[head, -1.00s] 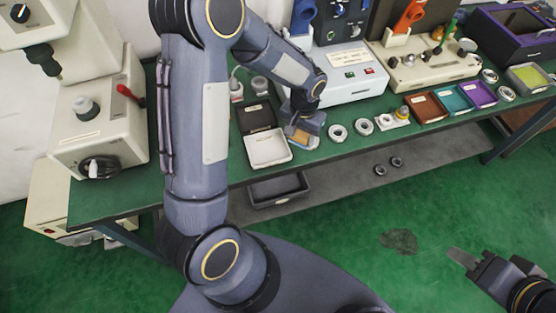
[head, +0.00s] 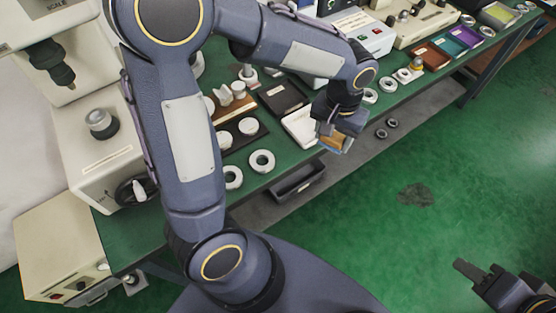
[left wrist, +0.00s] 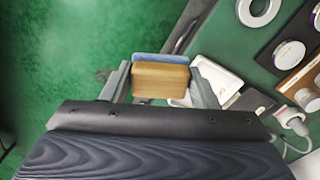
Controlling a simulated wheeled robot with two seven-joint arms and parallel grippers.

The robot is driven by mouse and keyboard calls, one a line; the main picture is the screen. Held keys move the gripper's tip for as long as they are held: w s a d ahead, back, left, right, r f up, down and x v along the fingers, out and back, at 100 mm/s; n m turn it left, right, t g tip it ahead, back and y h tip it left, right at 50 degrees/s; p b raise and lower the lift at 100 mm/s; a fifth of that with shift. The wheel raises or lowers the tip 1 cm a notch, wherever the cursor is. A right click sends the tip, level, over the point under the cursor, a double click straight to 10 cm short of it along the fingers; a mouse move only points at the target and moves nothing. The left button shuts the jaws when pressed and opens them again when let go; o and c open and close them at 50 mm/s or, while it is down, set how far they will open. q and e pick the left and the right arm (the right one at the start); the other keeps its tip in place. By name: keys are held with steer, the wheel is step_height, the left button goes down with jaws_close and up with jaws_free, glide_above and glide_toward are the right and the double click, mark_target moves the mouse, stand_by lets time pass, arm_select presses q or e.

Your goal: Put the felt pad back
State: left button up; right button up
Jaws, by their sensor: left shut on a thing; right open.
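The felt pad (head: 335,144), a wooden block with a blue layer on one face, is in my left gripper (head: 336,133). In the left wrist view the pad (left wrist: 160,78) sits between the two fingers of the gripper (left wrist: 163,82), blue side away from the camera. It is held in the air by the front edge of the green bench. My right gripper (head: 471,273) is open and empty over the floor.
A dark tray (head: 282,97) lies behind the white one. A dark bin (head: 298,181) is below the bench edge. Machines stand at left and back. The floor at right is clear.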

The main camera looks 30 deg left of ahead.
mark_target(333, 148)
arm_select(q)
steer(key=s, duration=0.1)
steer(key=s+d+b, duration=0.1)
steer(key=shift+s+d+b, duration=0.25)
steer(key=shift+s+b, duration=0.15)
steer(key=shift+s+a+r, duration=0.1)
steer(key=shift+r, duration=0.05)
steer(key=w+a+f, duration=0.1)
steer(key=a+f, duration=0.1)
steer(key=a, duration=0.2)
steer(key=w+a+f, duration=0.1)
steer(key=a+f, duration=0.2)
steer(key=a, duration=0.1)
steer(key=a+f+p, duration=0.1)
steer(key=a+f, duration=0.2)
steer(key=a, duration=0.1)
steer(key=shift+w, duration=0.4)
steer(key=shift+w+a+f, duration=0.1)
steer(key=shift+a+f, duration=0.25)
steer(key=shift+f, duration=0.2)
steer(key=shift+a+f, duration=0.2)
steer(key=shift+f, duration=1.55)
arm_select(e)
steer(key=shift+f, duration=1.35)
